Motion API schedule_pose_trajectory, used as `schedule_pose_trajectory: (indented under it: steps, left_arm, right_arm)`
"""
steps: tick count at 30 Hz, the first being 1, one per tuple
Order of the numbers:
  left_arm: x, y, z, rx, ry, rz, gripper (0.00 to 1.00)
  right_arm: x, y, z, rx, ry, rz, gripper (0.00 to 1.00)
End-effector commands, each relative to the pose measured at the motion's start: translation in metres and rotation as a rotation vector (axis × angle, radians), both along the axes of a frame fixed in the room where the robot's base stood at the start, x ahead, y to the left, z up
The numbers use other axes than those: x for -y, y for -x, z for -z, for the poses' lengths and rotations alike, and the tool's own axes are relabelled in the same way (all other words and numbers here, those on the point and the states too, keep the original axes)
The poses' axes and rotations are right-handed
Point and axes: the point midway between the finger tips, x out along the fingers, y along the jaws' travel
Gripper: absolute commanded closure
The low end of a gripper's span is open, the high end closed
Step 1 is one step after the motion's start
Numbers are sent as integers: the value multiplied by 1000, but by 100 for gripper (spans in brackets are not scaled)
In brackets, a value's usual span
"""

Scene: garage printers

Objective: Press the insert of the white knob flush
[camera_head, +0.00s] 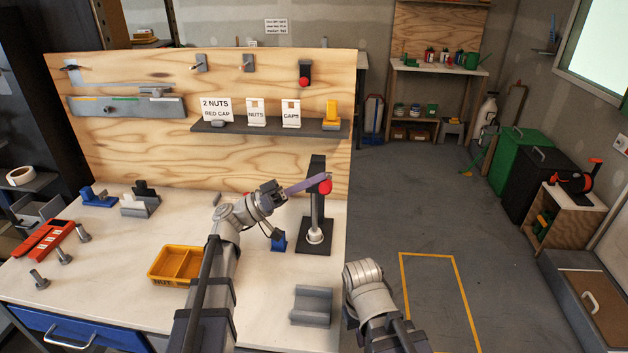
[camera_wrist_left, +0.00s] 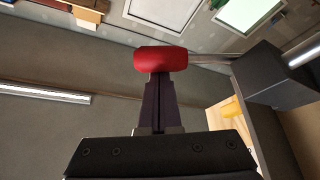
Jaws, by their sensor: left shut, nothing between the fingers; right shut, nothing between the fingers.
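A black press (camera_head: 316,208) stands at the right edge of the workbench, with a red handle end (camera_head: 326,187) near its top. The white knob (camera_head: 315,236) sits on the press base under the column. Its insert is too small to make out. My left gripper (camera_head: 327,176) is shut and empty, with its fingertips at the red handle end. In the left wrist view the closed fingers (camera_wrist_left: 159,82) point at the red handle end (camera_wrist_left: 161,59) and overlap its lower edge; I cannot tell whether they touch. My right arm's wrist shows at the lower middle, but its fingers are not visible.
A yellow divided tray (camera_head: 176,279), a grey cradle (camera_head: 311,305) and a blue block (camera_head: 278,241) are on the workbench (camera_head: 255,310).

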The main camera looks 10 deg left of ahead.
Motion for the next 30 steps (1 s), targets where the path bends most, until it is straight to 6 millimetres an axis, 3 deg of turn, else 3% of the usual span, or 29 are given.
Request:
schedule_pose_trajectory:
  steps: [11, 22, 24, 30]
  left_arm:
    - [0, -1, -3, 0, 0, 0, 100]
    - [2, -17, -43, 0, 0, 2, 100]
    - [-9, -15, -27, -1, -1, -3, 100]
    - [-41, -8, -11, 0, 0, -2, 100]
  right_arm:
    - [0, 0, -3, 0, 0, 0, 100]
    - [0, 0, -43, 0, 0, 0, 100]
    - [0, 0, -27, 0, 0, 0, 100]
    - [0, 0, -11, 0, 0, 0, 100]
